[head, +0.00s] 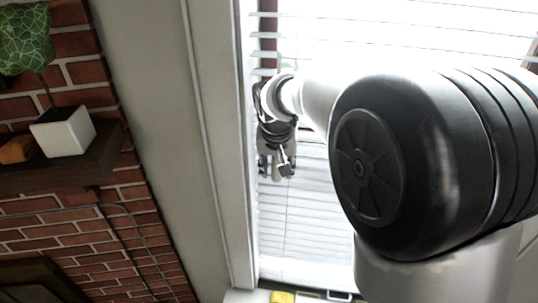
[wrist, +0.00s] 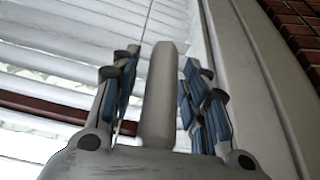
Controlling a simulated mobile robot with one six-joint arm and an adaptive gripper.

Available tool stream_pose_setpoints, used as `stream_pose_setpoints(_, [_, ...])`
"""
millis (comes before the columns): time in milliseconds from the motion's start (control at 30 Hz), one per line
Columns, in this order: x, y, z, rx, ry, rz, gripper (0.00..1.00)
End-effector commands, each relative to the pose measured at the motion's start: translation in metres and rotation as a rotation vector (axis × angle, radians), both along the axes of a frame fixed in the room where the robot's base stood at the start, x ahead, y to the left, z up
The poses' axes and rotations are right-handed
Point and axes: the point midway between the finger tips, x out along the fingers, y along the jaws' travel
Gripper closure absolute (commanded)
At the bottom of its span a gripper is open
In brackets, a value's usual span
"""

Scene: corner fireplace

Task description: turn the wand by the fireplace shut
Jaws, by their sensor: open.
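In the wrist view a pale grey rod, which looks like the wand (wrist: 159,95), stands between the two fingers of my gripper (wrist: 160,90). Its blunt end reaches slightly beyond the blue-padded fingertips. The fingers are spread on either side, with a narrow gap on the right; I cannot tell whether either touches it. In the head view my gripper (head: 276,167) points down the picture in front of the blinds, near the left window frame. A small grey end of the wand (head: 285,170) shows by the fingertips; the rest is hard to make out.
White slatted blinds (head: 310,225) hang behind the gripper. The white window frame (head: 223,150) is close on its left. Further left is a brick wall with a dark shelf (head: 75,160) holding a white pot (head: 64,132). A yellow object (head: 282,297) sits at the bottom.

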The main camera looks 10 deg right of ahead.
Motion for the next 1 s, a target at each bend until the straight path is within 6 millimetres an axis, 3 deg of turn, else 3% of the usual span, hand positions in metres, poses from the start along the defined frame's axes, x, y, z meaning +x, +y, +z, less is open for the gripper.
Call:
stream_pose_setpoints(400, [0.0034,-0.001,-0.0084,0.0,-0.001,0.0,0.58])
stream_pose_setpoints(1000, [0.0034,-0.001,-0.008,0.0,-0.001,0.0,0.98])
